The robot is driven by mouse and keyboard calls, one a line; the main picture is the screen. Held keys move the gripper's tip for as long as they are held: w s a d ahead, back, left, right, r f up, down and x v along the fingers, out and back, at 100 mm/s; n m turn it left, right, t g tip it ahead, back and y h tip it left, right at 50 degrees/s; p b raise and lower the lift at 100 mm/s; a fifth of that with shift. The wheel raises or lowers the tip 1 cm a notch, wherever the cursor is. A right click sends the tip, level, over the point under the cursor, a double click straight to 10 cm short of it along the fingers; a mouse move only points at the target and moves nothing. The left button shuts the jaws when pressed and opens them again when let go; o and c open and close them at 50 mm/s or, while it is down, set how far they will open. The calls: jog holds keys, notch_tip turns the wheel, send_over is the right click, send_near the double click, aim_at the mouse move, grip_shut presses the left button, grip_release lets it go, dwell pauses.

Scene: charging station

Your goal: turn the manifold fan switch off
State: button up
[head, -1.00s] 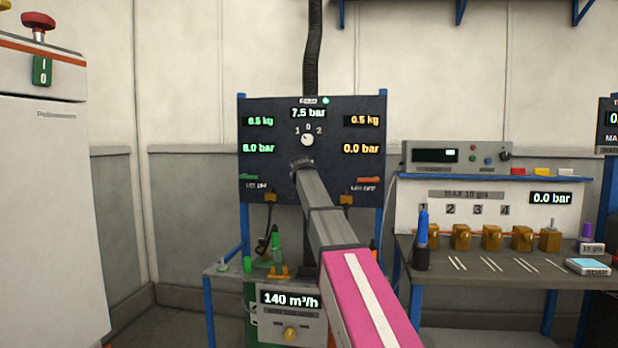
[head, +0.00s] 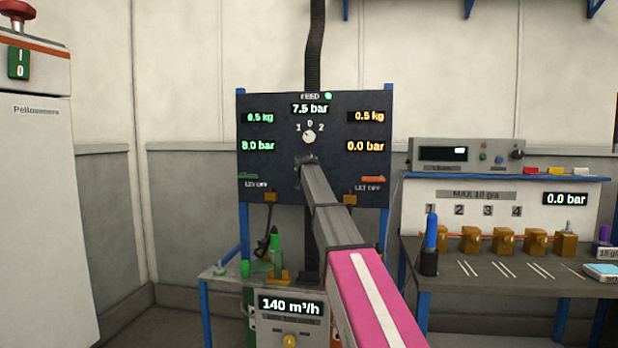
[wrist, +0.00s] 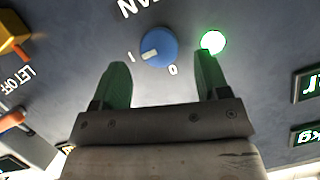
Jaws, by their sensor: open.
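In the wrist view, a round blue switch knob (wrist: 158,47) sits on the dark panel, with a white pointer mark turned towards the "I"; a "0" is at its lower right. A partly cut-off label ending "AN" is above it. A lit green lamp (wrist: 213,42) is to its right. My gripper (wrist: 160,63) is open, its two green fingers apart, with the tips just below and to either side of the knob. Contact cannot be told. In the head view, my arm reaches the manifold panel (head: 265,172), and the blue knob does not show there.
The panel also carries a white selector dial (head: 309,137), several displays and an orange let-off lever (head: 373,179). A flow unit reading 140 m³/h (head: 290,306) stands below. A workbench (head: 500,268) with brass blocks is at the right, a white cabinet (head: 40,200) at the left.

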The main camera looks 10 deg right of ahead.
jog(key=shift+x, duration=1.9)
jog(key=c, duration=0.9)
jog(key=shift+c, duration=0.2)
